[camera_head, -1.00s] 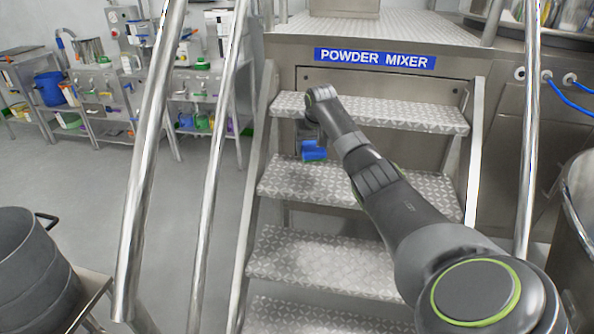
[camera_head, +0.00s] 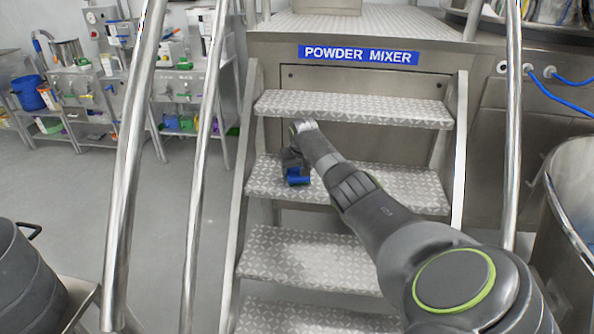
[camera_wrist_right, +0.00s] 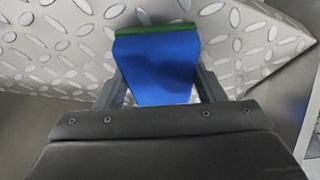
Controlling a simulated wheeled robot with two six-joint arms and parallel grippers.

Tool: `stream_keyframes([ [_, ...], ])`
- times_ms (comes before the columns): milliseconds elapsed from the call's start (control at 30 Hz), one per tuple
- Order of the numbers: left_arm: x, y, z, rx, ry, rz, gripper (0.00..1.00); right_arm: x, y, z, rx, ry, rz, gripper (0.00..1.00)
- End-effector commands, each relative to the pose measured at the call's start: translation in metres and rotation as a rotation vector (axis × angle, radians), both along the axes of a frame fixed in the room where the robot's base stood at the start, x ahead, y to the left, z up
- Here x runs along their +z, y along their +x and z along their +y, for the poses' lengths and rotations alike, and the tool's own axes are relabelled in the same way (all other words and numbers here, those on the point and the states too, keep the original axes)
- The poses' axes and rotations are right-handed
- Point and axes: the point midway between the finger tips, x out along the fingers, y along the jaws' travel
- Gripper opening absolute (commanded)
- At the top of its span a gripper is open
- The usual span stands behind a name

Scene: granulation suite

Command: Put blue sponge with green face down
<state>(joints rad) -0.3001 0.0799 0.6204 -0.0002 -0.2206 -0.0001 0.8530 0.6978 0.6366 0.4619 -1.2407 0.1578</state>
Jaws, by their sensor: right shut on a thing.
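The blue sponge (camera_head: 299,177) with a green face is at the end of my right arm, at the left part of a metal stair tread (camera_head: 400,185) in the head view. In the right wrist view the sponge (camera_wrist_right: 160,68) sits between the two fingers of my right gripper (camera_wrist_right: 158,90), which is shut on it. Its green face shows as a strip along the far edge, toward the patterned tread (camera_wrist_right: 60,40). I cannot tell whether the sponge touches the tread. My left gripper is not in view.
Steel handrails (camera_head: 205,150) rise on both sides of the stairs. Another tread (camera_head: 355,108) is above and one (camera_head: 310,258) is below. A grey drum (camera_head: 28,285) stands at the lower left. A shiny vessel (camera_head: 570,215) stands at the right.

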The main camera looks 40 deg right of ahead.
Motion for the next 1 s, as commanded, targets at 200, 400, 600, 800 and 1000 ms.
stream_keyframes([
  [200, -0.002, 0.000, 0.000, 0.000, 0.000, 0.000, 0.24, -0.003, 0.000, 0.000, 0.000, 0.000, 0.000, 0.42],
  [400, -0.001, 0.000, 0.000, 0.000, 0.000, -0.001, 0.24, -0.002, 0.000, 0.000, 0.000, 0.000, 0.000, 0.85],
  [600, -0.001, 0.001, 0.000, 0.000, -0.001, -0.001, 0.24, -0.001, 0.000, 0.000, 0.000, 0.000, 0.000, 0.85],
  [800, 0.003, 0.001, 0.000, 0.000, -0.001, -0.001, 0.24, 0.008, -0.002, 0.001, 0.001, -0.001, -0.001, 0.85],
  [1000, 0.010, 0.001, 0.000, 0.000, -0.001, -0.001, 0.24, 0.030, -0.010, 0.004, 0.001, -0.003, -0.002, 0.85],
])
